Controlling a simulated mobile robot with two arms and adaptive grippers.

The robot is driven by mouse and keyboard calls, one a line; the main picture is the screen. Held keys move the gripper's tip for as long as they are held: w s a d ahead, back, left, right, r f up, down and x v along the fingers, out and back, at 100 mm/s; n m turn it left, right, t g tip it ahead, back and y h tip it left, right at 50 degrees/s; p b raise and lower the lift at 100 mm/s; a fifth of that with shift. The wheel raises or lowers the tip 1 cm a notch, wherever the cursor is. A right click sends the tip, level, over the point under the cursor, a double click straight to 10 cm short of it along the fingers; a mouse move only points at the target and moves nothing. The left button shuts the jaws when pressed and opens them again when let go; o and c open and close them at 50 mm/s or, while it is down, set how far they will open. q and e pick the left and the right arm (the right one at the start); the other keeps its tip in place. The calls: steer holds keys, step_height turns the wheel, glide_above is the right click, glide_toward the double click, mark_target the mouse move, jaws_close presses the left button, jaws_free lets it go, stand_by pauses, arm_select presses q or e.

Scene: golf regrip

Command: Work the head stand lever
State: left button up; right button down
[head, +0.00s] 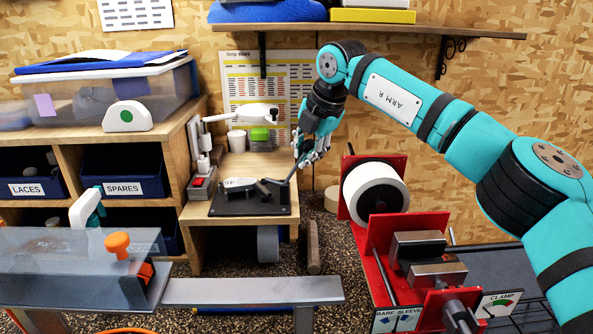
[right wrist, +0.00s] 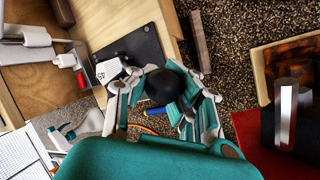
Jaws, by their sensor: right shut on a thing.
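The head stand is a black plate (head: 225,208) on a low wooden bench, with dark clamp parts on top. Its dark lever (head: 290,177) slants up to the right from the plate. My right gripper (head: 303,158) is at the lever's upper end, shut on it. In the right wrist view, a round black knob (right wrist: 162,87) sits between the fingers of my right gripper (right wrist: 168,95). The stand's black plate (right wrist: 140,42) and a white dial marked 45 (right wrist: 108,70) lie just beyond. My left gripper is not in view.
A red fixture (head: 380,222) with a white roll and a steel clamp stands to the right. A grey rail (head: 250,291) crosses in front. Wooden shelves with bins are at left.

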steer(key=shift+d+f+y+b, duration=0.6)
steer(key=shift+d+y+b, duration=0.3)
steer(key=shift+b, duration=0.55)
steer(key=shift+a, duration=0.1)
steer(key=c, duration=1)
jaws_free()
steer(key=shift+c, duration=0.2)
steer(key=shift+r, duration=0.1)
steer(key=v, duration=1.2)
steer(key=shift+c, duration=0.3)
